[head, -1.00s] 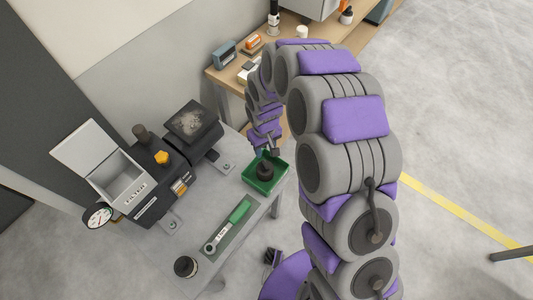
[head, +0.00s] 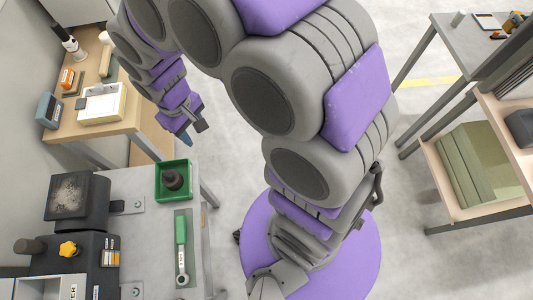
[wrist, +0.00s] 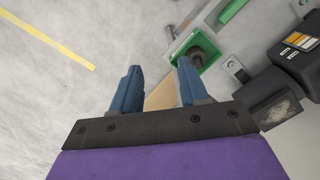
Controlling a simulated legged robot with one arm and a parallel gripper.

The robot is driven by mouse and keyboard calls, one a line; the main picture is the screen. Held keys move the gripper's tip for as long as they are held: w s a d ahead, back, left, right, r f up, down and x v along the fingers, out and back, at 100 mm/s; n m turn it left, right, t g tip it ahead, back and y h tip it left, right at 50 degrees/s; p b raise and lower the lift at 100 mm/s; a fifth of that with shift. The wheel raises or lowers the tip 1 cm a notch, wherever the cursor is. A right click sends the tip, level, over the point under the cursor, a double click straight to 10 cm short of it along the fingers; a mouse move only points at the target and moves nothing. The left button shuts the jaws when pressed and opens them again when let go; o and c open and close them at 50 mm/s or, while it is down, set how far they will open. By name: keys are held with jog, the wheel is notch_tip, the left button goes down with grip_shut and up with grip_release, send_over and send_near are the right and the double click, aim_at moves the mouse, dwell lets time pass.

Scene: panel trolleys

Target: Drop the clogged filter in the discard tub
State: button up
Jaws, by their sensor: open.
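A dark cylinder (head: 172,180), likely the clogged filter, stands inside a green tub (head: 189,184) on the grey trolley top. Its lower part is hidden by the tub walls. My gripper (head: 187,139) is beyond the tub in the head view, raised and clear of it. In the wrist view its two blue fingers (wrist: 160,68) are apart with nothing between them. There the tub (wrist: 180,44) and the cylinder (wrist: 197,57) show just beyond the right fingertip.
A green-handled tool (head: 181,235) lies near the tub. A black unit with a speckled grey face (head: 68,194) and a machine with a yellow knob (head: 69,249) stand left. A wooden bench (head: 140,118) is behind; shelving (head: 462,205) stands right. Floor between is open.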

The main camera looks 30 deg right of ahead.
jog(key=s+d+r+m, duration=0.1)
jog(key=s+d+r, duration=0.2)
jog(key=s, duration=0.3)
jog(key=s+d+r+m, duration=0.2)
jog(key=s+d, duration=0.2)
jog(key=s, duration=0.3)
jog(key=s+d+r+m, duration=0.2)
jog(key=s+d+r, duration=0.1)
jog(key=s, duration=0.4)
jog(key=shift+d+r+g, duration=0.3)
jog(key=shift+d+g, duration=0.1)
jog(key=shift+d, duration=0.35)
jog(key=shift+f, duration=0.1)
